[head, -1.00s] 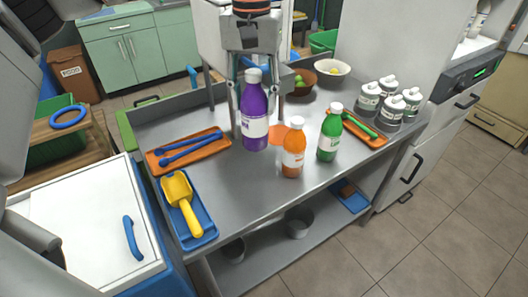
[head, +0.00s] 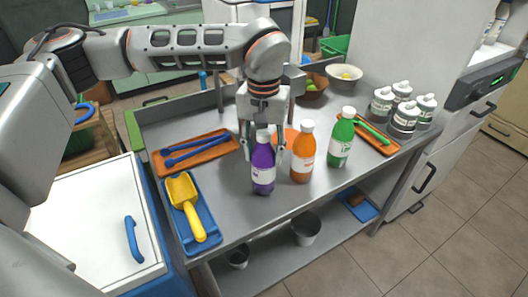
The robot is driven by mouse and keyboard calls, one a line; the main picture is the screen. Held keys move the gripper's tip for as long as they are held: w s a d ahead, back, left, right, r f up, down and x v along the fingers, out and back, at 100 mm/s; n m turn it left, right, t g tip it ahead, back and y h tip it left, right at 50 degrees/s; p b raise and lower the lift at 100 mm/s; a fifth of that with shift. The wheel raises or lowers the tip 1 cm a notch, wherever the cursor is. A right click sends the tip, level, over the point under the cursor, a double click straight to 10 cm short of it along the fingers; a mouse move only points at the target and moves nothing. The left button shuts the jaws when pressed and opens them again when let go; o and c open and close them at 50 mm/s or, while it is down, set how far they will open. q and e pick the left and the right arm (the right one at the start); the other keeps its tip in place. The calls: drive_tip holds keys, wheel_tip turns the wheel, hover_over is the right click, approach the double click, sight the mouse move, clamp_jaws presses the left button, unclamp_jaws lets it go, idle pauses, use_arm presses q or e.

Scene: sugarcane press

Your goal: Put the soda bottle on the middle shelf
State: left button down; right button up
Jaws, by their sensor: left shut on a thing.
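Three white-capped bottles stand in a row near the front edge of the steel table: a purple bottle (head: 263,172), an orange bottle (head: 303,155) and a green bottle (head: 341,142). Which one is the soda bottle I cannot tell for sure. My left gripper (head: 263,150) reaches down from above and is shut on the purple bottle around its upper part. The purple bottle is upright and looks to be at the tabletop. A lower shelf (head: 275,250) shows under the tabletop. My right gripper is not in view.
An orange tray (head: 228,150) with blue tongs and a blue tray (head: 203,238) with a yellow scoop (head: 184,196) lie left. Grey canisters (head: 405,118), bowls and another orange tray stand right and behind. Metal pots (head: 305,232) and a blue tray (head: 357,207) occupy the lower shelf.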

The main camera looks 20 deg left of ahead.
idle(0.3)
use_arm(q)
drive_tip(key=c, duration=1.4)
unclamp_jaws()
drive_tip(key=shift+f, duration=0.1)
drive_tip(key=shift+o, duration=1.1)
